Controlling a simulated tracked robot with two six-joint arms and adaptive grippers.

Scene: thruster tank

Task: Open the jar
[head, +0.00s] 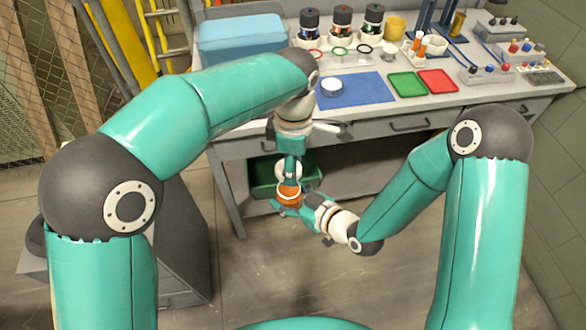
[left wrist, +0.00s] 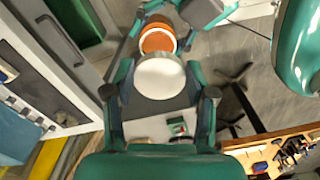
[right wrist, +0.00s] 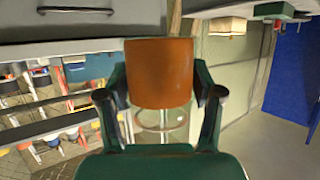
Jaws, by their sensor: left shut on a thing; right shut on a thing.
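The jar (head: 289,197) has an orange body and is held upright in the air in front of the bench. My right gripper (head: 291,203) is shut around it from the right. The right wrist view shows the orange body (right wrist: 160,72) between the fingers, with a clear rim (right wrist: 160,124) uncovered. My left gripper (head: 288,168) points down above the jar and is shut on the white round lid (left wrist: 160,77). The lid appears apart from the jar, just above its mouth. The left wrist view shows the jar (left wrist: 158,40) beyond the lid.
The bench (head: 420,108) carries a blue mat (head: 365,92) with a white round piece (head: 332,87), a green tray (head: 407,84), a red tray (head: 437,81) and a blue box (head: 242,39). A green bin (head: 262,178) sits under the bench. The floor in front is clear.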

